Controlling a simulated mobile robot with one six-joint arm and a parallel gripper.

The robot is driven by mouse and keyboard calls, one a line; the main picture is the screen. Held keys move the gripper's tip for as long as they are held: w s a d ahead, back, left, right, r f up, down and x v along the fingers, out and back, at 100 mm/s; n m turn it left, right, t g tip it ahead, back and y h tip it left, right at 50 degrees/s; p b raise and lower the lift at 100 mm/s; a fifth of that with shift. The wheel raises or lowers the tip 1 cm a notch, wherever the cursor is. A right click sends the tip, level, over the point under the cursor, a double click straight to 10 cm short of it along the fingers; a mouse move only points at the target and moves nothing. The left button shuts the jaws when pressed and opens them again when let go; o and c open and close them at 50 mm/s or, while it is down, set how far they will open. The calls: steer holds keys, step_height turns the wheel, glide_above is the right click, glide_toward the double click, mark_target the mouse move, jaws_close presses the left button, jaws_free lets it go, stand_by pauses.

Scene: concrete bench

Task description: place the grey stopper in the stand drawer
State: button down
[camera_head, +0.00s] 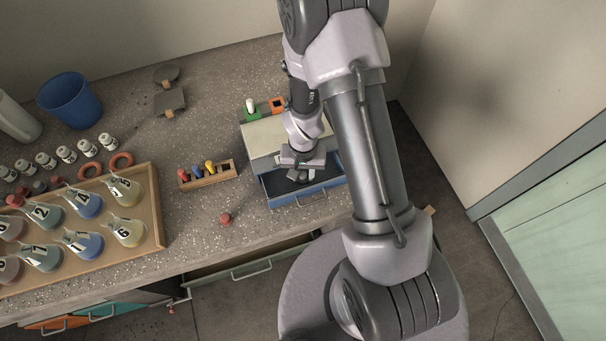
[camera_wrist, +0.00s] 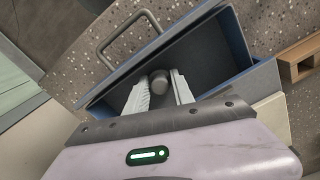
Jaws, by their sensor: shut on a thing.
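The stand drawer (camera_head: 279,188) is pulled open at the front of the small stand (camera_head: 262,138). Its dark interior, blue-grey walls and handle also show in the wrist view (camera_wrist: 222,48). My gripper (camera_head: 299,178) points down over the open drawer. In the wrist view its two white fingers (camera_wrist: 161,92) are closed on the grey stopper (camera_wrist: 161,77), a short rounded piece. The stopper appears within the drawer's outline. I cannot tell whether it touches the drawer floor. In the head view the stopper is mostly hidden by my gripper.
A wooden rack (camera_head: 208,177) with colored stoppers stands left of the drawer. A red stopper (camera_head: 226,218) lies on the bench nearby. A wooden tray (camera_head: 158,220) of numbered flasks fills the left.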

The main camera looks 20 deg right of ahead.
steer(key=shift+f, duration=0.15)
steer(key=c, duration=1.1)
jaws_free()
step_height(320, 180, up, 12)
steer(key=p, duration=0.5)
step_height(320, 180, up, 13)
steer(key=t, duration=0.2)
glide_above(303, 174)
steer(key=s+a+r+t, duration=0.1)
steer(key=s+r, duration=0.3)
steer(key=r, duration=0.1)
steer(key=s+a+r+t+y, duration=0.1)
steer(key=s+r, duration=0.3)
steer(key=r, duration=0.2)
steer(key=s+a+r+t+y, duration=0.1)
steer(key=s+a+r, duration=0.1)
steer(key=s+r, duration=0.3)
steer(key=shift+r+t, duration=0.4)
steer(key=shift+r, duration=0.25)
